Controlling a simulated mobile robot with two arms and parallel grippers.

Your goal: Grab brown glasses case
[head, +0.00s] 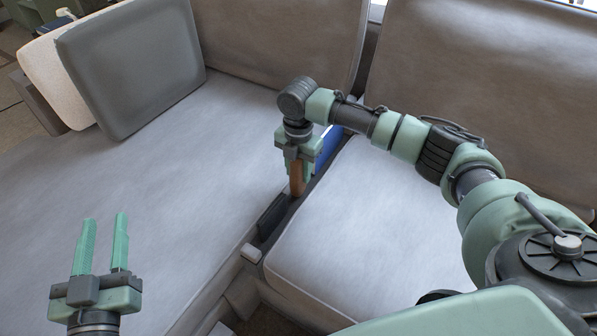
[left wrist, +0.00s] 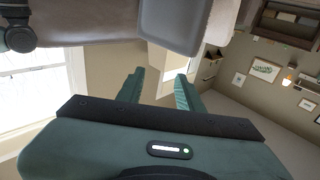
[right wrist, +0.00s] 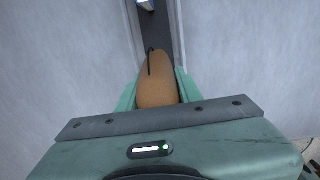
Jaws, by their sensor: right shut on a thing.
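The brown glasses case (head: 297,179) stands in the dark gap between two sofa seat cushions in the head view. In the right wrist view the case (right wrist: 157,85) is an elongated tan-brown shape with a dark line near its far end, between the two green fingers. My right gripper (head: 297,172) points down into the gap and is shut on the case. My left gripper (head: 101,240) is open and empty above the left seat cushion, its two green fingers apart; they also show apart in the left wrist view (left wrist: 158,88).
A blue object (head: 328,147) stands in the gap behind my right gripper. A dark object (head: 271,216) lies in the gap in front of it. Seat cushions (head: 352,222) flank the gap closely. A grey pillow (head: 133,68) leans at the far left.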

